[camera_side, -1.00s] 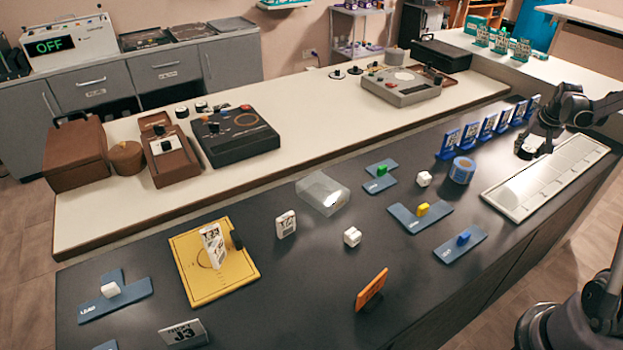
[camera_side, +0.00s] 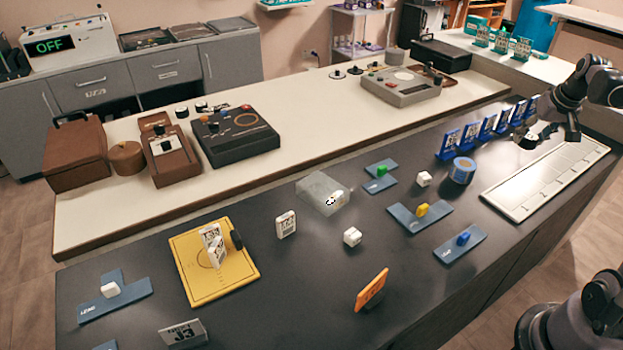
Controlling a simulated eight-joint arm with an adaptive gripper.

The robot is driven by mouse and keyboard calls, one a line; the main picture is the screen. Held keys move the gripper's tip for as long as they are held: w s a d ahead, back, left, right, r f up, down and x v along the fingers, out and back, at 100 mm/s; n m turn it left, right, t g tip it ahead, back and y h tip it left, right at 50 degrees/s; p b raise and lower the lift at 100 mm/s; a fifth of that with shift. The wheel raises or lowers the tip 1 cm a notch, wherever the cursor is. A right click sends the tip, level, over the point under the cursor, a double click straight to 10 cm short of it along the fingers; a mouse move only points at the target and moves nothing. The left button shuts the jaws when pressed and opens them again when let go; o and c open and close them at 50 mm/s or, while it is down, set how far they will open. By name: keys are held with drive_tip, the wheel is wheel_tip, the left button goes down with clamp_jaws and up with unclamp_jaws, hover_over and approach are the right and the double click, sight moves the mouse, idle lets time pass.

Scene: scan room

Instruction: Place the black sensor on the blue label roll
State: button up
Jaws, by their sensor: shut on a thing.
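The blue label roll (camera_side: 462,171) stands upright on the dark counter, left of the long white tray. My gripper (camera_side: 529,141) is above the far left end of that tray, to the right of the roll and apart from it. It is shut on a small dark thing with a pale patch, which I take to be the black sensor (camera_side: 527,142). Its outline is small and partly hidden by the fingers.
The white tray (camera_side: 515,203) lies at the right. Blue upright tags (camera_side: 470,134) stand in a row behind the roll. A white cube (camera_side: 424,179) and blue plates with coloured blocks (camera_side: 420,218) lie to its left. A clear box (camera_side: 313,193) stands farther left.

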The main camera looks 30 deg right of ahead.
hover_over(464, 162)
drive_tip(key=s, duration=0.2)
drive_tip(key=f, duration=0.6)
drive_tip(key=shift+w+a+f, duration=0.2)
drive_tip(key=shift+w+a, duration=0.05)
drive_tip(key=shift+a, duration=0.1)
drive_tip(key=shift+w+f, duration=0.1)
drive_tip(key=shift+f, duration=2)
drive_tip(key=shift+f, duration=0.15)
drive_tip(key=o, duration=1.2)
drive_tip(key=v, duration=1.2)
drive_tip(key=s+a+n+t+y, duration=0.1)
drive_tip(key=s+a+n, duration=0.2)
drive_tip(key=a, duration=1.1)
drive_tip(key=s+a+r+n+t+y, duration=0.1)
drive_tip(key=s+a+n, duration=0.3)
drive_tip(key=a, duration=1)
drive_tip(key=s+t, duration=0.1)
drive_tip(key=s, duration=0.2)
drive_tip(key=shift+r+y, duration=0.25)
drive_tip(key=shift+y, duration=0.15)
